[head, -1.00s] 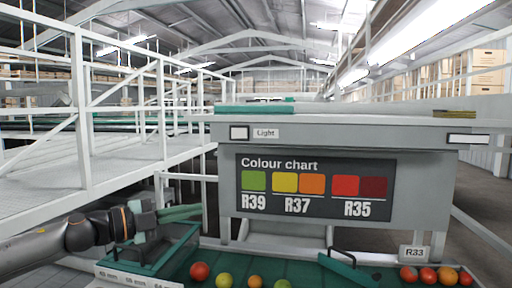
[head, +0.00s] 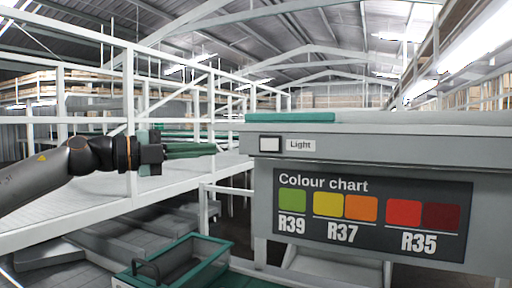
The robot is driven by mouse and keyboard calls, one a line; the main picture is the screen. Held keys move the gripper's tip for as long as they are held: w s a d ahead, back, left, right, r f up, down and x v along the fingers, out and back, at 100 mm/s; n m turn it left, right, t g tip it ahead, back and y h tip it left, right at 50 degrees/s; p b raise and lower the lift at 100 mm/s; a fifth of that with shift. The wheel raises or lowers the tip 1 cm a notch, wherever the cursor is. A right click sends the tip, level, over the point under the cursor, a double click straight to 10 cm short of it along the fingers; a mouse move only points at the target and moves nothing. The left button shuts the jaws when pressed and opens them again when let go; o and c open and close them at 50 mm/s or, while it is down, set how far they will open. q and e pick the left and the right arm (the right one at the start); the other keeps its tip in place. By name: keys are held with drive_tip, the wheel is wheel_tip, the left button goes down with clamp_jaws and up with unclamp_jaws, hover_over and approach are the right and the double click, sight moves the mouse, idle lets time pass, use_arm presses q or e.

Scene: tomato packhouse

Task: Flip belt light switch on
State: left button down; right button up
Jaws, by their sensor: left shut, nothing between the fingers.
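The light switch (head: 270,144) is a small white rocker plate in a dark frame on the grey panel front, left of the label "Light" (head: 301,146). Which way the rocker is set cannot be told. My left gripper (head: 214,149) comes in from the left at about the switch's height. Its green fingers are shut and empty, pointing right toward the switch, with a gap between the tips and the panel in the picture. My right gripper is out of view.
A colour chart (head: 372,214) is fixed below the switch. A green strip (head: 290,118) lies on the panel's top edge. A green-rimmed crate (head: 215,243) stands low in front. White railings (head: 130,120) run behind my left arm.

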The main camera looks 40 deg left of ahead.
use_arm(q)
drive_tip(key=p, duration=0.5)
approach(268, 145)
drive_tip(key=w+d, duration=0.1)
drive_tip(key=d, duration=0.2)
drive_tip(key=shift+w+a+p, duration=0.2)
drive_tip(key=shift+w+p, duration=0.45)
drive_tip(key=shift+w, duration=0.1)
drive_tip(key=shift+w+a+p, duration=0.25)
drive_tip(key=shift+w+p, duration=0.35)
drive_tip(key=shift+w, duration=0.15)
drive_tip(key=shift+w+a+p, duration=0.2)
drive_tip(key=shift+w+p, duration=0.45)
drive_tip(key=shift+w, duration=0.15)
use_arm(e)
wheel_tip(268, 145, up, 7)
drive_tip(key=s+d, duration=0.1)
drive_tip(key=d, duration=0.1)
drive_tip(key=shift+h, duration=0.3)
